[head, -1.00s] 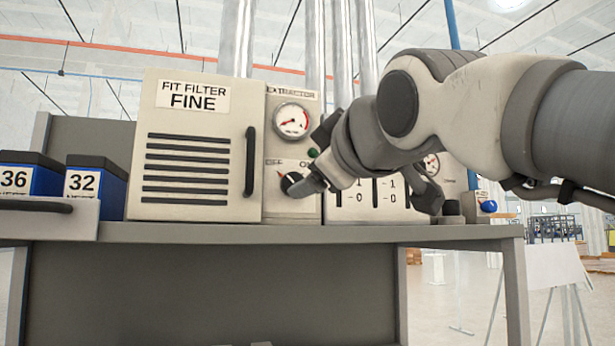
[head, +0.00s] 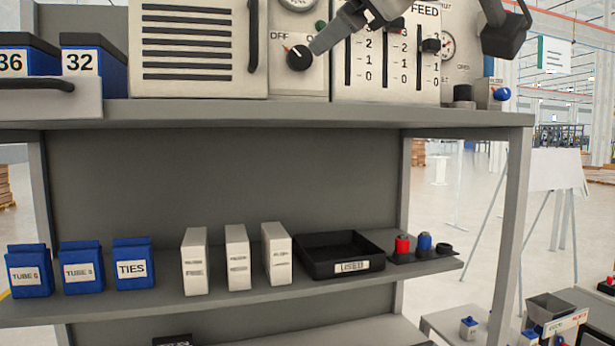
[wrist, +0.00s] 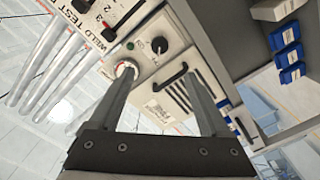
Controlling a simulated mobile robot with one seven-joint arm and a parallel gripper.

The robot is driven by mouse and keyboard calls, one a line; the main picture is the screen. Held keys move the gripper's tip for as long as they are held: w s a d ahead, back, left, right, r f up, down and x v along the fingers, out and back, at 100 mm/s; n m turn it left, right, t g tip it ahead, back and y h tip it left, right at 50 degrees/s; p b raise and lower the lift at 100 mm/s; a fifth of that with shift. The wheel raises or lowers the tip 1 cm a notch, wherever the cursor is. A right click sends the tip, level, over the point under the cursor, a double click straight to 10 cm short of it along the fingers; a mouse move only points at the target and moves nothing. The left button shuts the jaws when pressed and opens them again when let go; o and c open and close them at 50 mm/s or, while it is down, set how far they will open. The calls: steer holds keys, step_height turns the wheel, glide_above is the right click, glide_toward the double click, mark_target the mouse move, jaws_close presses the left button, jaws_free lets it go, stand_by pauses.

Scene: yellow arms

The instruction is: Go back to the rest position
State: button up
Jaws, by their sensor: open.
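My gripper (wrist: 158,75) is open in the wrist view, with two grey fingers apart and nothing between them. Beyond the fingertips is the extractor panel with its black knob (wrist: 159,45). In the head view the knob (head: 299,58) sits between OFF and ON labels, its white mark toward the upper left. One grey finger (head: 338,30) appears just right of the knob in the picture; whether it touches cannot be told. The rest of my gripper and arm is mostly cut off by the top edge.
The filter box with a handle (head: 195,45), blue bins (head: 92,62) and feed sliders (head: 385,65) stand along the bench top (head: 300,115). The shelf below holds blue boxes (head: 131,265), white cartons (head: 237,258) and a black tray (head: 340,265).

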steer(key=d+f+m+g+h, duration=0.2)
steer(key=d+f+m+g, duration=0.1)
steer(key=f, duration=1.1)
steer(key=d+f+m+g+h, duration=0.2)
steer(key=d+f+m+g, duration=0.15)
steer(key=f, duration=1.05)
steer(key=s+d+f+m+g, duration=0.1)
steer(key=s+f+m+g, duration=0.1)
steer(key=f, duration=0.8)
steer(key=s+d+f+m+g+h, duration=0.1)
steer(key=s+d+f+m+g, duration=0.1)
steer(key=s+f, duration=0.4)
step_height(320, 180, down, 4)
steer(key=shift+s+f+m+g, duration=0.2)
steer(key=shift+s+m+g, duration=0.1)
steer(key=shift+m+g, duration=0.5)
